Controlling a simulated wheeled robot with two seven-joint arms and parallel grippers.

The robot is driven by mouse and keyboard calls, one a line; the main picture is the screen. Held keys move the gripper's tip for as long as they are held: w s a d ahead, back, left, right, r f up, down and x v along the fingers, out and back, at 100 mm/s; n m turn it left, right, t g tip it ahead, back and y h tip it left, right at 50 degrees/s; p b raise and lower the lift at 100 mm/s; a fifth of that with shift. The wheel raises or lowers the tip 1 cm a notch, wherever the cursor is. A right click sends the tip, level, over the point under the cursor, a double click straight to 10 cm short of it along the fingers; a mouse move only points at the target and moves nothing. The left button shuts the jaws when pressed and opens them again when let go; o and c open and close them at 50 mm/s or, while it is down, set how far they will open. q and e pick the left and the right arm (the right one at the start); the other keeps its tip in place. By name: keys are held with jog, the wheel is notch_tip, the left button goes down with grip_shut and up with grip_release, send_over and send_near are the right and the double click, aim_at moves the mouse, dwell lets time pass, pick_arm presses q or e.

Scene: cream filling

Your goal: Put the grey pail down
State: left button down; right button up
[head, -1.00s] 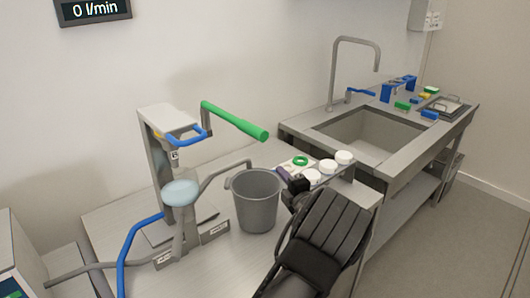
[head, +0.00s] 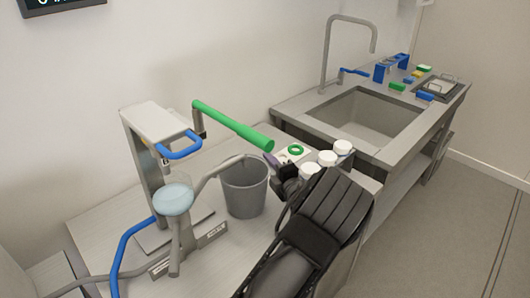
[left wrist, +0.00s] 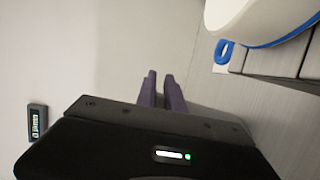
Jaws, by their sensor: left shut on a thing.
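The grey pail (head: 244,192) is upright over the worktop, just right of the filling machine (head: 150,180). I cannot tell whether its base touches the worktop. My left gripper (head: 272,160) is at the right side of the pail's rim, shut on it with its purple fingers. The fingers also show in the left wrist view (left wrist: 161,92), where I cannot make out the pail clearly. My right gripper is not in view.
The machine's green lever (head: 232,125) reaches above the pail. White-lidded jars (head: 327,158) and a green ring (head: 295,150) lie just right of my gripper. A sink (head: 368,115) stands further back right. Bare worktop (head: 90,228) shows at the front left.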

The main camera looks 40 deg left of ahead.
pick_arm(q)
jog(key=shift+d, duration=0.35)
jog(key=c, duration=1.5)
grip_release()
jog(key=shift+s, duration=0.1)
jog(key=shift+o, duration=0.2)
jog(key=shift+r, duration=0.1)
jog(key=b+v, duration=0.3)
jog(key=v, duration=0.9)
